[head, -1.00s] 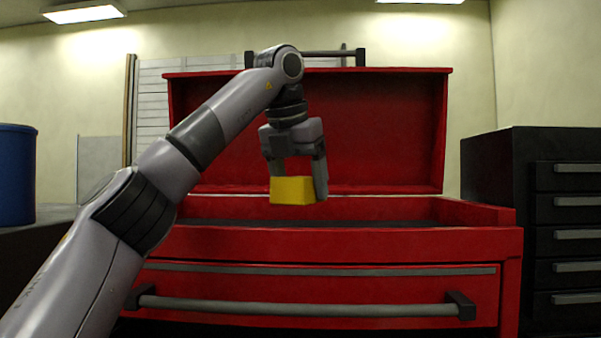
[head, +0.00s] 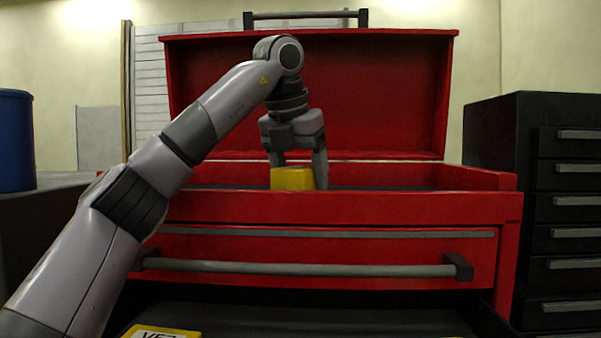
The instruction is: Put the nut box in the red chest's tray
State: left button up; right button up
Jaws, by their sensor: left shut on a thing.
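The red chest (head: 420,208) stands ahead with its lid (head: 380,100) raised. Its tray (head: 455,178) is the open top compartment behind the front wall. My left gripper (head: 296,172) points down over the tray and is shut on a yellow box, which I take to be the nut box (head: 292,179). The box's lower edge meets the line of the tray's front wall, which may hide its bottom. I cannot tell whether it touches the tray floor. My right gripper is not in view.
Below the chest's closed drawer (head: 400,252), an open dark drawer (head: 330,320) holds another yellow box (head: 160,332) with lettering, cut off by the frame. A black drawer cabinet (head: 500,150) stands at right. A blue drum (head: 15,140) is at left. The tray's right part looks clear.

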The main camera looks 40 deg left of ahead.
aim_at(298, 167)
pick_arm(q)
jog(key=shift+f+b, duration=0.45)
jog(key=shift+f, duration=0.1)
jog(key=o, duration=1.4)
jog(key=shift+p+v, duration=0.45)
jog(key=shift+v, duration=3.25)
jog(key=shift+f, duration=0.1)
